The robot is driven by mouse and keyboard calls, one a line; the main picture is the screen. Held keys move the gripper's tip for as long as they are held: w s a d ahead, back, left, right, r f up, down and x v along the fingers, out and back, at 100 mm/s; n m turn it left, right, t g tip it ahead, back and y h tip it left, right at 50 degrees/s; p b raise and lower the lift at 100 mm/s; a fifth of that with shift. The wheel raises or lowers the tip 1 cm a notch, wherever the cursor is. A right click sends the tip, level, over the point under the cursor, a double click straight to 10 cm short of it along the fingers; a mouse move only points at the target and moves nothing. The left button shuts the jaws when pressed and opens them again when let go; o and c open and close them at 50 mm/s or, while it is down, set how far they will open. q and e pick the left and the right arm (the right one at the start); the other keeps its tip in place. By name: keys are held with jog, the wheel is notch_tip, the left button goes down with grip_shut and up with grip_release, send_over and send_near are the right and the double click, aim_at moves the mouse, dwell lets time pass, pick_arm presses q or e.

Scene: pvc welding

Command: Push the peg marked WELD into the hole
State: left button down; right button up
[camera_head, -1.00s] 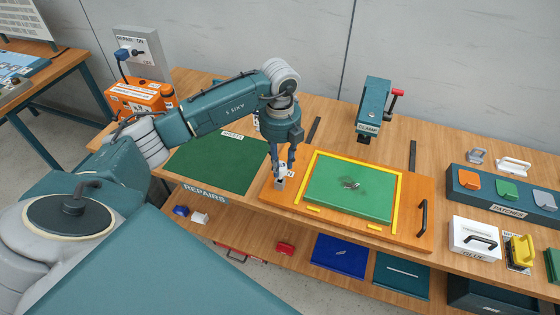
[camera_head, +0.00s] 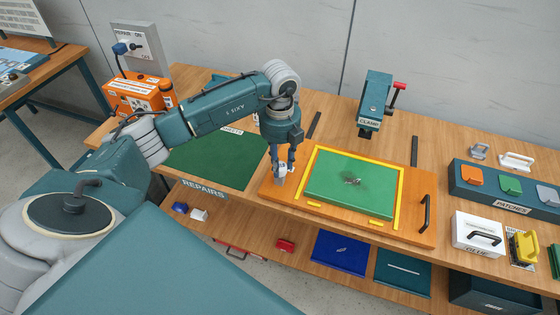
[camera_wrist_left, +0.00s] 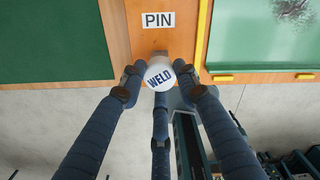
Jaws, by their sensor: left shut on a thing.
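The peg (camera_wrist_left: 160,74) has a white round top marked WELD in the left wrist view. My left gripper (camera_head: 280,176) is shut on it, with a fingertip on each side; the gripper also shows in the left wrist view (camera_wrist_left: 160,88). In the head view the white peg (camera_head: 280,170) stands between the fingers at the left end of the orange board (camera_head: 415,233). A PIN label (camera_wrist_left: 157,20) lies on the board just beyond the peg. The hole is hidden under the peg, and I cannot tell how deep the peg sits. My right gripper is not in view.
A green sheet (camera_head: 335,190) with a dark damaged spot lies inside a yellow frame (camera_head: 400,195) on the board. A dark green mat (camera_head: 215,155) is to the left. A clamp (camera_head: 374,102) stands behind; a white glue box (camera_head: 478,233) stands right.

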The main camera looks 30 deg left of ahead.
aim_at(280, 166)
pick_arm(q)
jog(key=shift+f+b, duration=0.4)
jog(key=shift+f, duration=0.3)
jog(key=c, duration=1.2)
grip_release()
notch_tip(280, 166, up, 12)
